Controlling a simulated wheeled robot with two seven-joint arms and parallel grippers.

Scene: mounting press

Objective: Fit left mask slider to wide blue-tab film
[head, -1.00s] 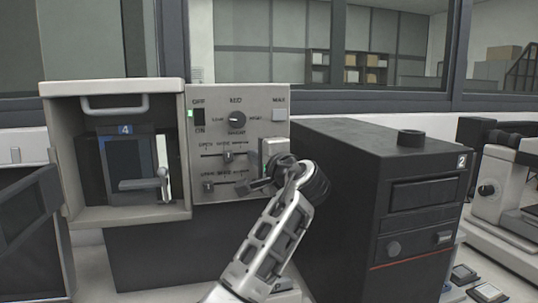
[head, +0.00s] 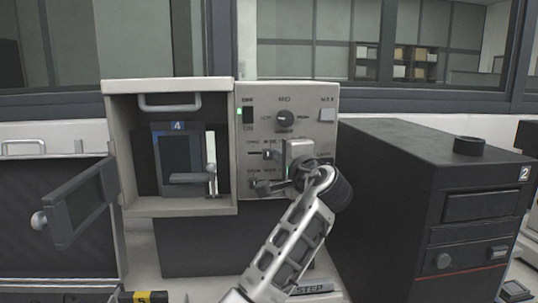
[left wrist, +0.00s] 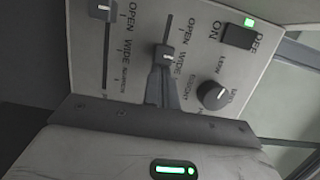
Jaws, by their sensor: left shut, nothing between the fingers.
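The film with the blue tab (head: 178,126) marked 4 stands upright in the open chamber. Two horizontal sliders, both lettered OPEN and WIDE, are on the grey panel; which is the left mask slider I cannot read. The upper slider's knob (head: 267,155) is near WIDE; it also shows in the left wrist view (left wrist: 165,54). The lower slider's knob (left wrist: 103,9) is near OPEN. My left gripper (head: 264,187) is shut and empty in front of the panel. In the left wrist view its tips overlap the upper knob; contact is unclear. My right gripper is out of view.
The chamber door (head: 78,200) hangs open at left. A dial (head: 285,118) and a power switch with a green light (head: 248,115) are above the sliders. A black machine (head: 430,200) marked 2 stands close on the right.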

